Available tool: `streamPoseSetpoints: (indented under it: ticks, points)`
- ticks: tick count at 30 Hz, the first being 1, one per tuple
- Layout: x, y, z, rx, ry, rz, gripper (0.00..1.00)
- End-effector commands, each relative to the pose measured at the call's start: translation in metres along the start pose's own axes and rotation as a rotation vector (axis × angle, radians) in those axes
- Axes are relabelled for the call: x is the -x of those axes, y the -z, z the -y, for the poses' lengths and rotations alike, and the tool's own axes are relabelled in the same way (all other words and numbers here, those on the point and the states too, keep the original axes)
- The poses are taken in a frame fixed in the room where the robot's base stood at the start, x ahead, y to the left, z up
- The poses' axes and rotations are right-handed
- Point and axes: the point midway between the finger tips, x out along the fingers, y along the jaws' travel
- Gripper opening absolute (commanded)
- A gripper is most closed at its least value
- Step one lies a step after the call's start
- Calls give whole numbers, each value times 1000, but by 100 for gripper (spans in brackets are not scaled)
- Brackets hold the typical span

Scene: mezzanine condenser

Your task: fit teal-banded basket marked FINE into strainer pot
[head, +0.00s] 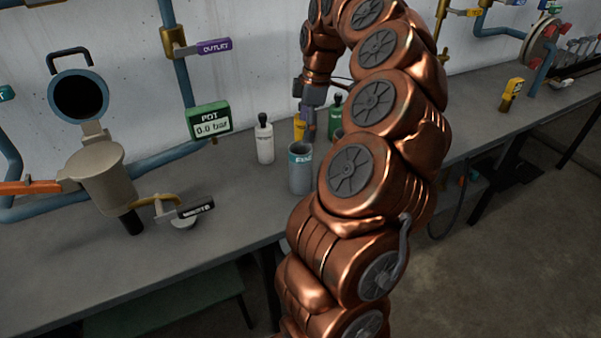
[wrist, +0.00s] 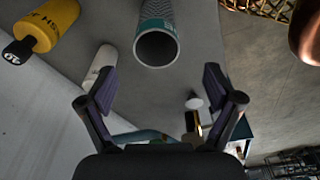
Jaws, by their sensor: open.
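The grey basket (head: 300,172) with a teal band stands upright on the bench; the lettering on its band is too small to read surely. In the wrist view the basket (wrist: 157,28) shows its round open mouth, above and beyond the fingertips. My gripper (head: 308,128) points down just above and behind the basket. In the wrist view my gripper (wrist: 160,78) is open with nothing between the fingers. The beige strainer pot (head: 100,178) is at the left of the bench.
A white bottle (head: 265,144) stands left of the basket. A yellow bottle (head: 299,128) and a green bottle (head: 334,118) stand close behind. A green gauge (head: 209,121) reads POT 0.0 bar. Pipes and an orange handle (head: 30,187) surround the pot. The front bench is mostly clear.

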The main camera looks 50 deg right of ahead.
Motion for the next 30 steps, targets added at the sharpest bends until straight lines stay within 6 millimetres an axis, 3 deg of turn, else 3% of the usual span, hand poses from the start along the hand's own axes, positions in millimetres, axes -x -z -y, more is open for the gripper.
streamPoseSetpoints:
  ticks: [17,30]
  points:
    - [-33,-3,-2,2,3,1,91]
    - [-78,2,-5,0,1,1,91]
